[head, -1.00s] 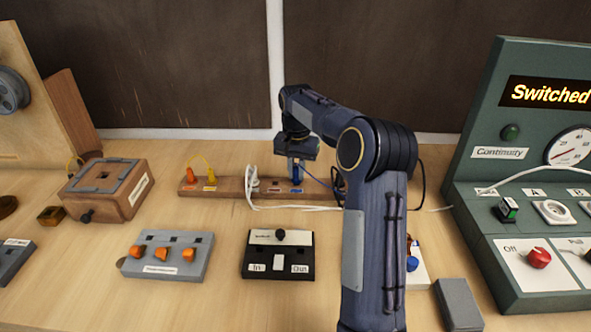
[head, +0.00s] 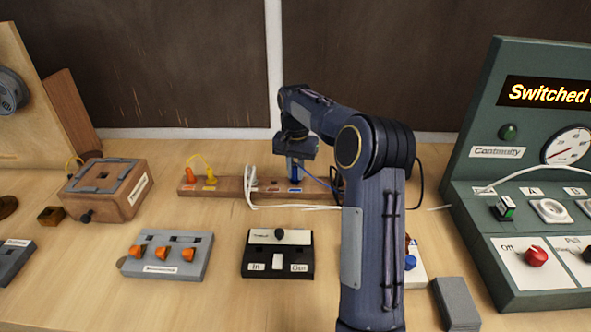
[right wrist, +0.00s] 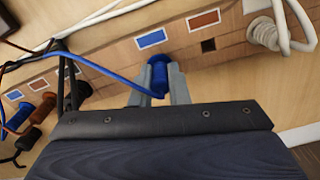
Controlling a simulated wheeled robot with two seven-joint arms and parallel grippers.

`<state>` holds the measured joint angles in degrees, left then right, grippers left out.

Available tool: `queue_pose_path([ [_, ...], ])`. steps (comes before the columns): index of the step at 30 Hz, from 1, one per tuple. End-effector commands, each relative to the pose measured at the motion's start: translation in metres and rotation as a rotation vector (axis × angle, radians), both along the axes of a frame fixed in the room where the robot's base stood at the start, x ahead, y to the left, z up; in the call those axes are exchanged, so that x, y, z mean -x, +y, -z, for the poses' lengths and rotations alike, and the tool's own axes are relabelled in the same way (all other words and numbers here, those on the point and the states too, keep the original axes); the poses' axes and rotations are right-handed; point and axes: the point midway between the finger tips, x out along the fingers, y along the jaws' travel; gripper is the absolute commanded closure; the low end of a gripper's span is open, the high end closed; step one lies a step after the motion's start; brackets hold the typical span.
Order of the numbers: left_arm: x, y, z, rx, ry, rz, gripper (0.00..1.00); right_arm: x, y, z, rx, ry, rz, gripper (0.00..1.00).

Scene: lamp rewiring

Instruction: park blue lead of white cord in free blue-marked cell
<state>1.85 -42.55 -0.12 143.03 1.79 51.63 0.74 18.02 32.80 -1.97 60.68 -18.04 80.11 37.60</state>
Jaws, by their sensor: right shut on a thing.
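My right gripper (head: 295,166) is over the wooden strip (head: 228,187) at the back of the table. In the right wrist view its fingers (right wrist: 159,88) are shut on the blue lead (right wrist: 159,76), which also shows in the head view (head: 294,173). The lead's end is at the cell by a blue mark (right wrist: 150,38); the plug hides that cell, so I cannot tell how deep it sits. A blue wire runs off to the left in the wrist view. The white cord (head: 290,207) lies along the strip's front. My left gripper is out of view.
A white plug (right wrist: 263,32) stands in the strip beside an empty cell (right wrist: 208,45) with a brown mark. Orange and yellow plugs (head: 200,174) stand at its left end. A black switch box (head: 278,255) and a green tester (head: 530,185) are nearby.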

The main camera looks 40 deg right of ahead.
Motion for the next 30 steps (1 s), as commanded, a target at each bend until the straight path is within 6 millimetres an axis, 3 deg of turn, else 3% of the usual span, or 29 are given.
queue_pose_path([
  [30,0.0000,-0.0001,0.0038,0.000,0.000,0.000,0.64,-0.0001,-0.0002,0.0094,0.001,-0.001,0.000,1.00],
])
